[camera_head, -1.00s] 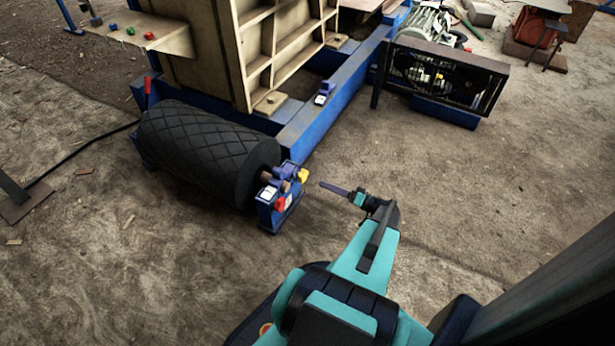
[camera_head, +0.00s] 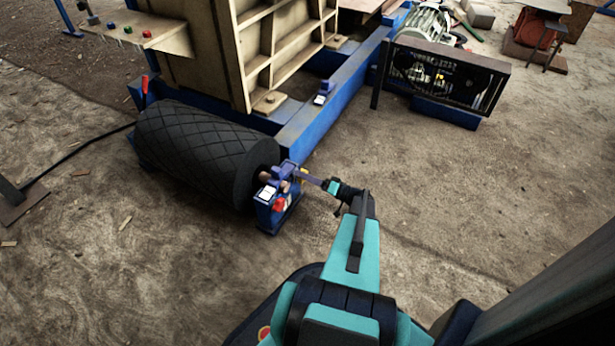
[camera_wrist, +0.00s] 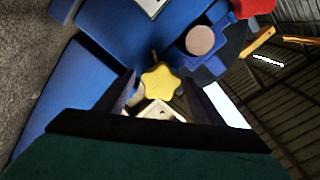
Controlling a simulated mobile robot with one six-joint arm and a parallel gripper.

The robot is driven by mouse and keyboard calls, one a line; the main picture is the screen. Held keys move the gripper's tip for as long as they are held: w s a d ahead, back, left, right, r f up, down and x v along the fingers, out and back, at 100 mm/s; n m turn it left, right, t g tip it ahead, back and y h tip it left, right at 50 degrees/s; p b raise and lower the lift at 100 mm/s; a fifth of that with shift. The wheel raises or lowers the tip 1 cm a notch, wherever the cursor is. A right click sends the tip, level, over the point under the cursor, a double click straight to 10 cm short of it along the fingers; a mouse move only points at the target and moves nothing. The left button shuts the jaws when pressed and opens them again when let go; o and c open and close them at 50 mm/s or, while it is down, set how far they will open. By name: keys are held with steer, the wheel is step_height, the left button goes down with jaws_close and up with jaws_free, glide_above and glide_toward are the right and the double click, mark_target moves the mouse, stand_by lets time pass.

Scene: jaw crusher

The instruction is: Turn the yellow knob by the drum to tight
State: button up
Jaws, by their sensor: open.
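The yellow knob (camera_wrist: 160,82) is star-shaped and shows in the middle of the wrist view, between the two dark fingers of my gripper (camera_wrist: 160,100). It is on a blue bracket (camera_wrist: 103,84) at the end of the black drum (camera_head: 200,150). In the head view my gripper (camera_head: 312,180) is at the bracket, and its finger covers most of the knob, leaving a small yellow part. The jaws are open around the knob. I cannot tell whether a finger touches it.
A red part (camera_head: 279,205) and a white label (camera_head: 266,193) are on the blue bracket. A blue beam (camera_head: 325,112) runs behind the drum. A caged machine (camera_head: 445,78) stands at the back right.

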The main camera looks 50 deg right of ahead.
steer(key=c, duration=1)
steer(key=shift+d, duration=0.5)
steer(key=shift+a, duration=0.35)
steer(key=shift+c, duration=0.2)
steer(key=shift+w+a+m+p, duration=0.1)
steer(key=shift+a+m+p, duration=0.1)
steer(key=shift+m+p, duration=4.9)
steer(key=shift+a+m+p, duration=0.2)
steer(key=shift+m+p, duration=3.15)
steer(key=shift+m, duration=3.45)
